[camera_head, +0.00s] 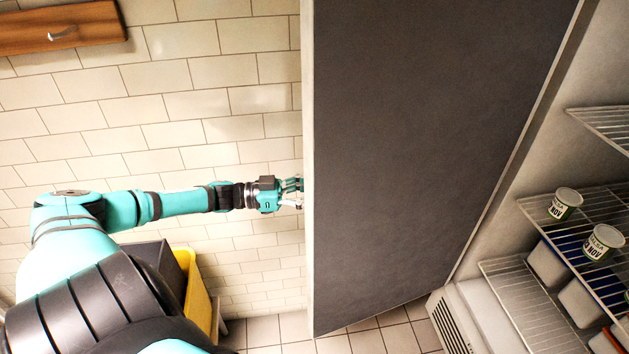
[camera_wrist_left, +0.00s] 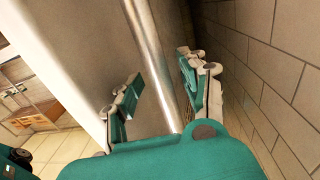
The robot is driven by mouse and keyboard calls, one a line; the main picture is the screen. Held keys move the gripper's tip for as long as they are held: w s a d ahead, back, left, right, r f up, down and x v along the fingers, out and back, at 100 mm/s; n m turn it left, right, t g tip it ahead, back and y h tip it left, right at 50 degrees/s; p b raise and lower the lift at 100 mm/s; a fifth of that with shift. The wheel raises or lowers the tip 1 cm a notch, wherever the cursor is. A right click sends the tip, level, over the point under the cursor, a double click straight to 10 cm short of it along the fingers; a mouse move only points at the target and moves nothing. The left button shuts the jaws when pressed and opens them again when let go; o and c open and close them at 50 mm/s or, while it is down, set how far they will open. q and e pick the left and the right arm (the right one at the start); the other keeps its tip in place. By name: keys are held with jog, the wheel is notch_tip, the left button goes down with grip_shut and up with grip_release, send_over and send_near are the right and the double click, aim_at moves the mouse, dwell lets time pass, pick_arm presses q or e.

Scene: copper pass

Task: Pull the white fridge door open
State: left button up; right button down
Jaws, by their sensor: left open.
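The fridge door (camera_head: 420,130) stands wide open in the head view, its dark grey panel facing me and a pale edge on its left. In the left wrist view the door's outer face (camera_wrist_left: 85,50) shows with a long metal bar handle (camera_wrist_left: 152,55). My left gripper (camera_head: 300,191) is at the door's left edge, its fingertips partly hidden behind it. In the left wrist view my left gripper (camera_wrist_left: 160,85) is open, with one finger on each side of the handle. I cannot tell whether either finger touches it. My right gripper is in neither view.
Wire shelves (camera_head: 540,310) with labelled tubs (camera_head: 565,203) and bins fill the open fridge at right. A tiled wall (camera_head: 190,110) runs behind my left arm, close beside the gripper. A yellow bin (camera_head: 198,295) stands below the arm. Some tiled floor (camera_head: 265,330) is clear.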

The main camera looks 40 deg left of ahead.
pick_arm(q)
jog(key=v, duration=1.1)
jog(key=shift+a, duration=0.15)
jog(key=shift+r, duration=0.1)
dwell(0.5)
